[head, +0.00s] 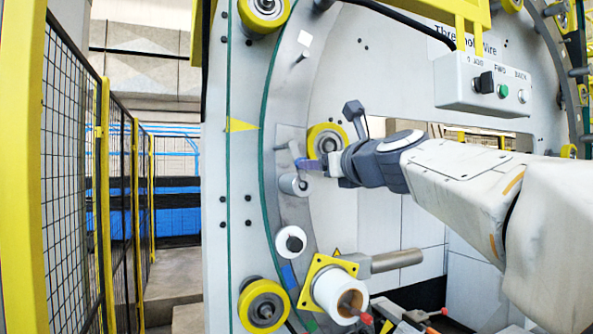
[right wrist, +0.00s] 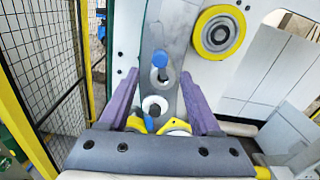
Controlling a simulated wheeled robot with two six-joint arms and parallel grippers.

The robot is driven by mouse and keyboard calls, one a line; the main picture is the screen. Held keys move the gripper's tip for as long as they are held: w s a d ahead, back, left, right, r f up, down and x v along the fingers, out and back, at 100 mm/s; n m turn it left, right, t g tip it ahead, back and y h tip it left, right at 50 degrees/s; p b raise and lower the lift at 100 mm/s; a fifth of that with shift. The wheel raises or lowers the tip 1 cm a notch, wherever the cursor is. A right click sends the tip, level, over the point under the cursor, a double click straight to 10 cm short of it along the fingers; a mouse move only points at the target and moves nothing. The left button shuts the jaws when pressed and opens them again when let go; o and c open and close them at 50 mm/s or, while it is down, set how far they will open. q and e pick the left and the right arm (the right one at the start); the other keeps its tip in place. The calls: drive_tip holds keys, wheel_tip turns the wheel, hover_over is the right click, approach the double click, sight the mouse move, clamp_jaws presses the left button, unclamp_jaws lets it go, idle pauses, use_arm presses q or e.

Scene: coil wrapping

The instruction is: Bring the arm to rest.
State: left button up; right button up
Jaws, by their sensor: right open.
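My right arm (head: 450,175) reaches in from the right across the front of the wrapping machine. Its gripper (head: 303,164) is beside the curved grey plate, just left of a yellow-rimmed roller. In the right wrist view the two purple fingers (right wrist: 158,78) are spread apart with nothing held between them. A blue-capped pin (right wrist: 160,60) and a white roller (right wrist: 155,106) show beyond the gap between them. Whether the fingers touch the machine cannot be told. My left gripper is not in view.
A white roll (head: 328,287) on a yellow bracket sticks out below the arm. A control box (head: 483,85) with a black knob and a green button hangs above it. A yellow-framed mesh fence (head: 72,160) stands at left. Yellow rollers (head: 262,305) line the machine.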

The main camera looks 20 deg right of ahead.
drive_tip(key=shift+s, duration=0.7)
drive_tip(key=s+a+f+n+g+y+b, duration=0.1)
drive_tip(key=s+a+f+n+g+b, duration=0.2)
drive_tip(key=a+f+n, duration=0.6)
drive_tip(key=s+a+f+n+g+y, duration=0.25)
drive_tip(key=a+f+n+g, duration=0.2)
drive_tip(key=f, duration=0.95)
drive_tip(key=s+a+f+n+g+y+b, duration=0.15)
drive_tip(key=s+a+f+n+g, duration=0.25)
drive_tip(key=a+f+n, duration=0.55)
drive_tip(key=s+d+f+n+g+h+b, duration=0.2)
drive_tip(key=s+f+n+g+h, duration=0.1)
drive_tip(key=s+f+n, duration=0.6)
drive_tip(key=s+d+f+n+g+h+b, duration=0.2)
drive_tip(key=s+f+n, duration=0.6)
drive_tip(key=s+f, duration=0.4)
wheel_tip(320, 180, down, 3)
drive_tip(key=shift+s+d+f+n+g+h, duration=0.1)
drive_tip(key=shift+s+d+n+g+h, duration=0.3)
drive_tip(key=shift+d+g, duration=0.35)
